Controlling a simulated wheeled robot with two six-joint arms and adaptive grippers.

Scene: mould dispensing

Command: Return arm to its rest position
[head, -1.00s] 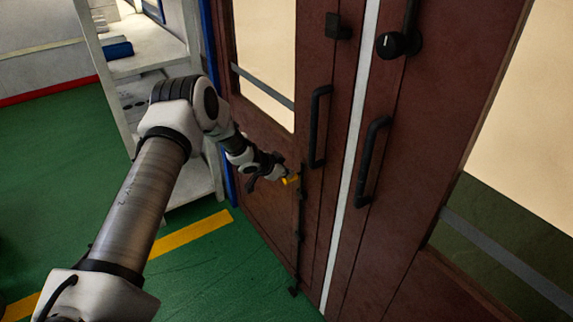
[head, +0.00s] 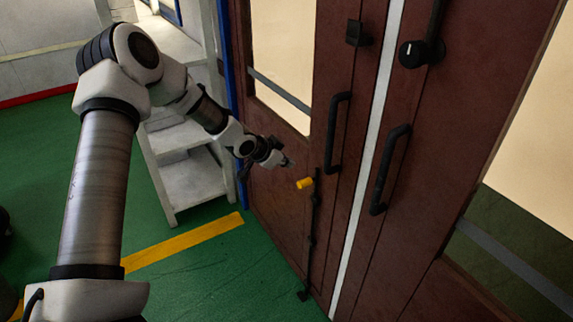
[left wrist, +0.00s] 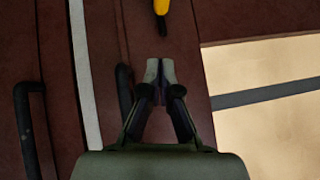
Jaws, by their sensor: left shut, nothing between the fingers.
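My left arm comes in from the left in the head view and reaches toward a brown double door (head: 270,150). My left gripper (head: 290,164) is shut and empty, a little to the left of a yellow knob (head: 304,183) on a dark vertical rod (head: 314,230) on the door. In the left wrist view the shut fingertips (left wrist: 160,70) point toward the yellow knob (left wrist: 161,8) at the top edge, with a gap between them. My right gripper is not in view.
Two dark door handles (head: 337,132) (head: 390,170) stand upright beside a white strip (head: 366,150). A dark round knob (head: 413,54) is at upper right. A grey shelf (head: 190,185) stands left of the door. The green floor (head: 200,275) has a yellow stripe (head: 185,240) and open room.

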